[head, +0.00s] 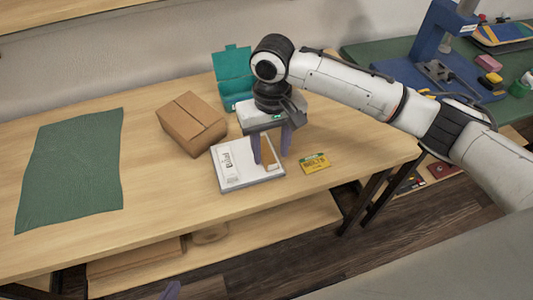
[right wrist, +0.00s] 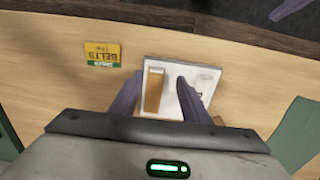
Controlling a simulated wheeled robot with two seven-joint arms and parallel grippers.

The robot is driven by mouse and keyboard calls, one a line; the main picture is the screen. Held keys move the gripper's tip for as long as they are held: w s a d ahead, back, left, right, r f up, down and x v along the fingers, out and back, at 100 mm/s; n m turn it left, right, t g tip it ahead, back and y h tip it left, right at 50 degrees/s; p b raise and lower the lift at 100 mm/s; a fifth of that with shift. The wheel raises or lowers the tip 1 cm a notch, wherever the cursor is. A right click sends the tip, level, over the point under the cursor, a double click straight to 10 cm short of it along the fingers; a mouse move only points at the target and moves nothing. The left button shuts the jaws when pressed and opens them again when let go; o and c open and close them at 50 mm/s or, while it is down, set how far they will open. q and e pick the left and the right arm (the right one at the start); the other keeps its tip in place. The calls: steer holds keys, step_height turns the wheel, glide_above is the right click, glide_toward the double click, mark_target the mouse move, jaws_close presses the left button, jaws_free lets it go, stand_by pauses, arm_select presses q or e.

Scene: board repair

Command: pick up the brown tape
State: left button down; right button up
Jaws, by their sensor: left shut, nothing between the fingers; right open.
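A brown, flat, oblong piece with a pale end, which looks like the brown tape (head: 269,158), lies on the right part of a white tray (head: 240,184). It also shows in the right wrist view (right wrist: 153,94), between my finger lines. My right gripper (head: 271,149) is open and points down over the tray, its fingers on either side of the brown piece. I cannot tell whether they touch it.
A white labelled item (head: 227,160) lies on the tray's left part. A yellow-green belts packet (head: 314,163) lies to the right. A cardboard box (head: 191,124), an open teal case (head: 231,75) and a green cloth (head: 72,168) are on the table. A beige ring (head: 210,234) sits on the lower shelf.

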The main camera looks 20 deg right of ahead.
mark_target(273, 164)
steer(key=f, duration=0.4)
steer(key=shift+w+d+f, duration=0.1)
steer(key=shift+d+f, duration=0.25)
jaws_close()
